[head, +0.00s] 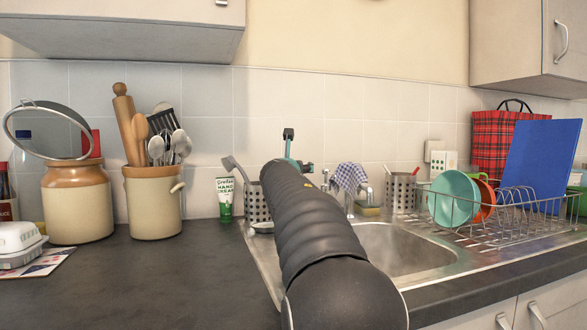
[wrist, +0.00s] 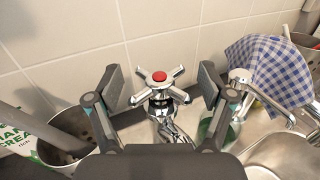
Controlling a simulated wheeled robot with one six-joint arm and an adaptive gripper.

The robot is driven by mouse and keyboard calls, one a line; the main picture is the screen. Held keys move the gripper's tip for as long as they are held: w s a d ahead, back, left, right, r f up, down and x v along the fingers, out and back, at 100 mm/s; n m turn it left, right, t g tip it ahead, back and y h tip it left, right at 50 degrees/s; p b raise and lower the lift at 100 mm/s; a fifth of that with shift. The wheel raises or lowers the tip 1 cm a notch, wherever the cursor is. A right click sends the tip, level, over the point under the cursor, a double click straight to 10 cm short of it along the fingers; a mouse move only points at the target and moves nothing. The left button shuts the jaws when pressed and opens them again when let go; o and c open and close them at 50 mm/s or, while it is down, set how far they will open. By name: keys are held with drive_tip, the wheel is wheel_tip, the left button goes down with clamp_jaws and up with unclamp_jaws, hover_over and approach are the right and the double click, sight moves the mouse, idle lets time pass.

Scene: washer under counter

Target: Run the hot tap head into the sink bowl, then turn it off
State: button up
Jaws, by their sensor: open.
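The hot tap head (wrist: 160,77), a chrome cross handle with a red centre, shows in the wrist view. My gripper (wrist: 161,88) is open, with one finger on each side of the handle; whether either finger touches it I cannot tell. In the head view my gripper (head: 289,150) is small and partly hidden behind my arm, which also hides the hot tap. The steel sink bowl (head: 405,248) lies to the right of my arm; its edge shows at the lower right of the wrist view (wrist: 287,158). I see no running water.
A chrome tap (wrist: 240,78) with a checked blue cloth (wrist: 270,72) stands close on the right. A perforated steel pot (wrist: 65,140) and a hand cream tube (head: 225,200) are on the left. A dish rack (head: 500,222) stands right of the bowl. The tiled wall is close behind.

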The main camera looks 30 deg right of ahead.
drive_tip(key=v, duration=1.2)
idle(6.8)
